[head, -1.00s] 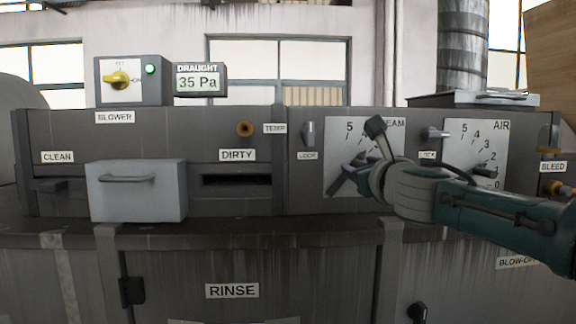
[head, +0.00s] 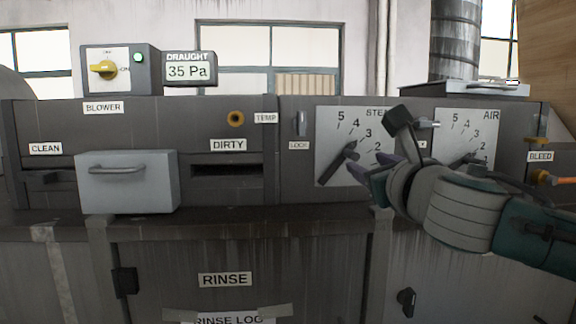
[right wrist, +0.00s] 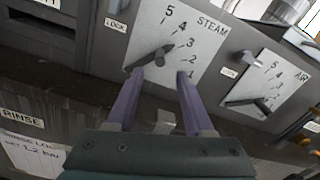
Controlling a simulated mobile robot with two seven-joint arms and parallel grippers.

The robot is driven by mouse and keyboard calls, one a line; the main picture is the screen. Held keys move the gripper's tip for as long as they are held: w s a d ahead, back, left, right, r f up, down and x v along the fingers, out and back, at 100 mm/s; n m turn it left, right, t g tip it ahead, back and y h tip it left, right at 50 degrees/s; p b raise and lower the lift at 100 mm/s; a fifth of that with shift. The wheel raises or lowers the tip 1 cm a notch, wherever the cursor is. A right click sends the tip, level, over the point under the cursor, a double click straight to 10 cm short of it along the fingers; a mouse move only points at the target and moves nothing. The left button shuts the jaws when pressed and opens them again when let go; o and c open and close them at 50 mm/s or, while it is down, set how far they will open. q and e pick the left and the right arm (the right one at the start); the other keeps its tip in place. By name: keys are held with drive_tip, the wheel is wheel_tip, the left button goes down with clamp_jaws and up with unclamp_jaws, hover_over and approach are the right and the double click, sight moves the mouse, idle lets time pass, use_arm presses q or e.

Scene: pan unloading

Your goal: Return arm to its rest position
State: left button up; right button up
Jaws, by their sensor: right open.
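My right gripper (head: 370,177) is in front of the panel, before the lower right part of the steam dial plate (head: 330,125). In the right wrist view its two purple fingers (right wrist: 158,98) stand apart with nothing between them. The dark steam lever (head: 338,164) lies slanted on its plate, up and left of the fingers; it also shows in the right wrist view (right wrist: 150,60) just beyond the fingertips. I cannot tell whether a finger touches it. My right wrist and forearm hide part of the air dial plate (head: 483,118). My left gripper is not in view.
A grey drawer box (head: 127,183) with a handle juts out at left. A dark open slot (head: 227,170) lies under the DIRTY label. A blower switch box (head: 120,70) and a draught display (head: 189,69) stand on top. A knob (head: 406,298) sits low on the right cabinet.

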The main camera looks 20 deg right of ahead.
drive_tip(key=shift+s+a, duration=0.2)
drive_tip(key=shift+s, duration=0.4)
drive_tip(key=s+a+f+m+g+y+p, duration=0.1)
drive_tip(key=s+a+f+m+g, duration=0.25)
drive_tip(key=s+f+m, duration=0.45)
drive_tip(key=s+a+f+m+g+p, duration=0.15)
drive_tip(key=s+f+m+g, duration=0.35)
drive_tip(key=m, duration=0.5)
drive_tip(key=s+a+f+m+g+y, duration=0.1)
drive_tip(key=s+a+f+m+g, duration=0.1)
drive_tip(key=s+m, duration=0.6)
drive_tip(key=s+a+f+m+g+y, duration=0.2)
drive_tip(key=s+m, duration=0.6)
drive_tip(key=s, duration=0.5)
drive_tip(key=shift+a+f+m+g, duration=0.4)
drive_tip(key=shift+a+f+g, duration=0.1)
drive_tip(key=shift+a+g, duration=0.3)
